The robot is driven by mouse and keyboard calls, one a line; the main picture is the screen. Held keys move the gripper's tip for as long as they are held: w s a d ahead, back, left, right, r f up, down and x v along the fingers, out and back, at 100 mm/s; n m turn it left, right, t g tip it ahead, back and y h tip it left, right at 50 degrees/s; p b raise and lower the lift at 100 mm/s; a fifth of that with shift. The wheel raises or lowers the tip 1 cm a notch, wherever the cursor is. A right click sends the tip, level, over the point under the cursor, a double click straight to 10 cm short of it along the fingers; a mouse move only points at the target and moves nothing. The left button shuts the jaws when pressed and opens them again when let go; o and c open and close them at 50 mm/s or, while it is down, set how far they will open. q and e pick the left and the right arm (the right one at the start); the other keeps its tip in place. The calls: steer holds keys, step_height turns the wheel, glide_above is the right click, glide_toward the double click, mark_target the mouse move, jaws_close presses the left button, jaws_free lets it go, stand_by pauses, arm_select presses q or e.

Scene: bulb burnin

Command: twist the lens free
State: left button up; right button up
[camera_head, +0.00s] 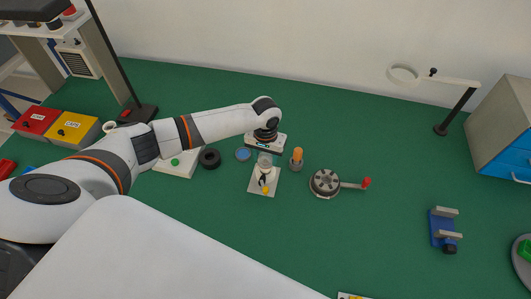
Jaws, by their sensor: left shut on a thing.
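My left arm reaches in from the left, and its gripper (265,156) points down over a small fixture with a pale square base (256,189). The gripper is shut on a clear, pale round piece, which appears to be the lens (265,166), at the top of the fixture. The fingertips and the join between lens and fixture are too small to see clearly. My right gripper is not in view.
Close by are a black ring (209,158), a blue disc (243,154) and an orange-topped cylinder (297,156). A round device with a red-knobbed crank (325,183) stands to the right. A blue clamp (441,232) lies farther right.

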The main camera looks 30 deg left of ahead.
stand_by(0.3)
arm_select(q)
steer(key=shift+r+n+p, duration=0.1)
steer(key=shift+n+p, duration=0.9)
steer(key=shift+p, duration=0.3)
steer(key=shift+n+p, duration=0.55)
steer(key=shift+n, duration=0.05)
steer(key=o, duration=1)
